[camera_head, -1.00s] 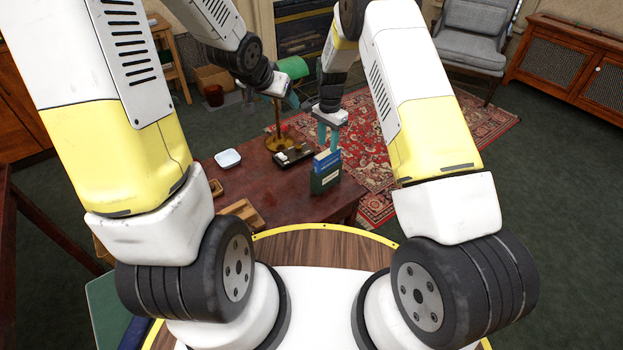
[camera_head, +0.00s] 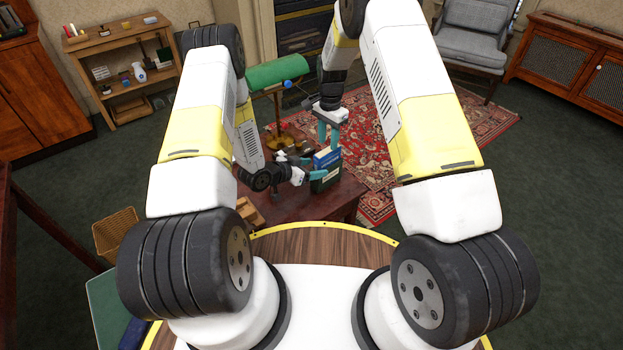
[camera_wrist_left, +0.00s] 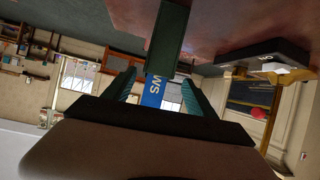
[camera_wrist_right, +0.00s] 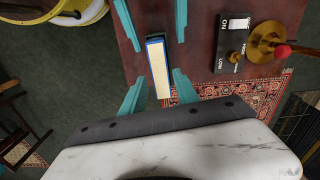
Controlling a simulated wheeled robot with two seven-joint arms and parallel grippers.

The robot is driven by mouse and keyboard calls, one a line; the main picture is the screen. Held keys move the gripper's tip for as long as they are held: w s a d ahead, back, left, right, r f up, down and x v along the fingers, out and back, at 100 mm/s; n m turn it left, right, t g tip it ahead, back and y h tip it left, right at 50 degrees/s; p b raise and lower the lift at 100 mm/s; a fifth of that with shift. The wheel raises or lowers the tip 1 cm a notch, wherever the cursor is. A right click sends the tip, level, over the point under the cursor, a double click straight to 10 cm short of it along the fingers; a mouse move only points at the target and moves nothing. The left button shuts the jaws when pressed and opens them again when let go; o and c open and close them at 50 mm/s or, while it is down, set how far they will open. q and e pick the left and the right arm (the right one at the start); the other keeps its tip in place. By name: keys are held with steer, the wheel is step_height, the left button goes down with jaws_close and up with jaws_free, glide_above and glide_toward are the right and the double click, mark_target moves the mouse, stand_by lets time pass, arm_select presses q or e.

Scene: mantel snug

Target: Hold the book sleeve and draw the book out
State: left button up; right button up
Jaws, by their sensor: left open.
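The green book sleeve (camera_head: 324,182) stands upright near the table's right end. A blue book (camera_head: 327,156) sticks out of its top. My left gripper (camera_head: 314,168) is open at the sleeve's left side. In the left wrist view the sleeve (camera_wrist_left: 168,40) and book (camera_wrist_left: 153,93) show between its spread fingers (camera_wrist_left: 158,90). My right gripper (camera_head: 328,140) is open just above the book. In the right wrist view the book's pale top edge (camera_wrist_right: 158,68) lies between its fingers (camera_wrist_right: 159,72). Contact of either gripper with book or sleeve cannot be told.
A green-shaded lamp (camera_head: 278,72) stands behind my left forearm. A black box with lettering (camera_wrist_right: 231,45) and the brass lamp base (camera_wrist_right: 266,42) sit close to the book. A wooden tray (camera_head: 250,213) lies near the table's front. A patterned rug (camera_head: 380,150) lies beyond the table.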

arm_select(q)
steer(key=shift+m, duration=0.3)
steer(key=f, duration=0.2)
steer(key=s+f, duration=0.1)
steer(key=f, duration=0.1)
steer(key=shift+a, duration=0.15)
steer(key=shift+w+f+t+h, duration=0.1)
steer(key=shift+f+t+h, duration=0.1)
steer(key=shift+t+h, duration=0.1)
steer(key=x, duration=0.7)
steer(key=shift+w+d+f, duration=0.1)
steer(key=shift+w+d, duration=0.05)
steer(key=shift+d, duration=0.15)
